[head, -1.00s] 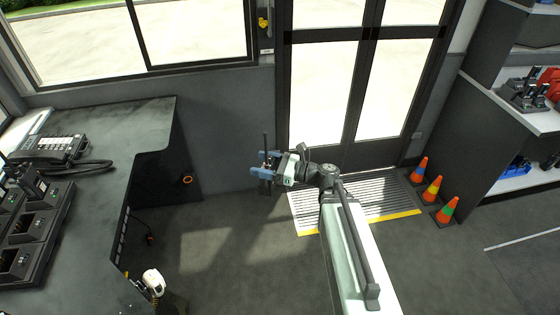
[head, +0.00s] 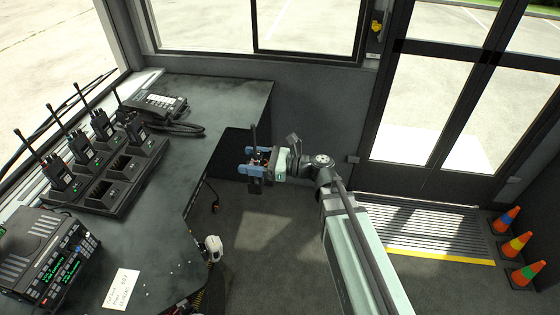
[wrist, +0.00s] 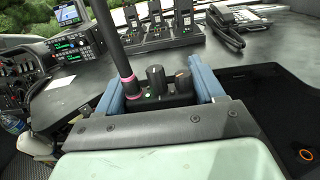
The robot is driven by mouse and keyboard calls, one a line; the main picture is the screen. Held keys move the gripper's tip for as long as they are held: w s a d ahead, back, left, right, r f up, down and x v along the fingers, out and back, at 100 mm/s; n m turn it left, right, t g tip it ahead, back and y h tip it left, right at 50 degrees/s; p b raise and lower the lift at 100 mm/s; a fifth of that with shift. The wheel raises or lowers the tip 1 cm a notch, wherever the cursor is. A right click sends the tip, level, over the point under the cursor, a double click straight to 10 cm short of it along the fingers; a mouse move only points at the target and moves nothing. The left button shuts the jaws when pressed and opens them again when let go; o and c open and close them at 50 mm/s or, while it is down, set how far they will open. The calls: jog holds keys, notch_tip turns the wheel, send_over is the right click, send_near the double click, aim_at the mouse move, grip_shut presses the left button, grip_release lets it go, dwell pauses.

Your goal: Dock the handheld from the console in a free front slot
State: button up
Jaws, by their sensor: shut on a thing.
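My gripper (head: 257,162) is shut on a black handheld (head: 255,186), holding it in the air to the right of the console desk (head: 215,95). The handheld is roughly upright with its antenna up. In the wrist view, the handheld's top (wrist: 178,98) shows an antenna and two knobs between the blue fingers. The charger dock (head: 105,207) sits on the desk at left, well apart from my gripper. Several handhelds (head: 58,170) stand in it, mostly in the back row. The middle front slot (head: 125,167) and near front slot (head: 97,193) look empty; the far end is partly hidden by a handheld (head: 134,130).
A desk phone (head: 155,104) with a cord stands beyond the dock. A lit radio unit (head: 45,258) and a paper note (head: 122,289) lie nearer. A white corded handset (head: 213,247) hangs at the desk's edge. Cones (head: 516,245) stand far right, by the door.

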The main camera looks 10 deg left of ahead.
jog(key=s+a+r+n+g+h, duration=0.1)
jog(key=s+a+r+n+g, duration=0.3)
jog(key=a, duration=0.8)
jog(key=s+a+r+m+g, duration=0.1)
jog(key=s+a+r, duration=0.1)
jog(key=s+a, duration=0.65)
jog(key=s+a+r+n+g+h, duration=0.1)
jog(key=s+a+r+n+g, duration=0.15)
jog(key=a, duration=1.15)
jog(key=w+a+r+m+t+y, duration=0.1)
jog(key=w+a+r+m+t, duration=0.15)
jog(key=w+a, duration=0.45)
jog(key=w+a+f+m+t+y, duration=0.1)
jog(key=w+a+f+m+t, duration=0.2)
jog(key=w+a+f+t, duration=0.1)
jog(key=shift+w+f+t, duration=0.25)
jog(key=shift+w+t, duration=0.25)
jog(key=shift+t, duration=0.2)
jog(key=shift+f, duration=2.05)
jog(key=o, duration=1.5)
jog(key=shift+c, duration=0.2)
jog(key=shift+o, duration=0.2)
jog(key=shift+r, duration=0.1)
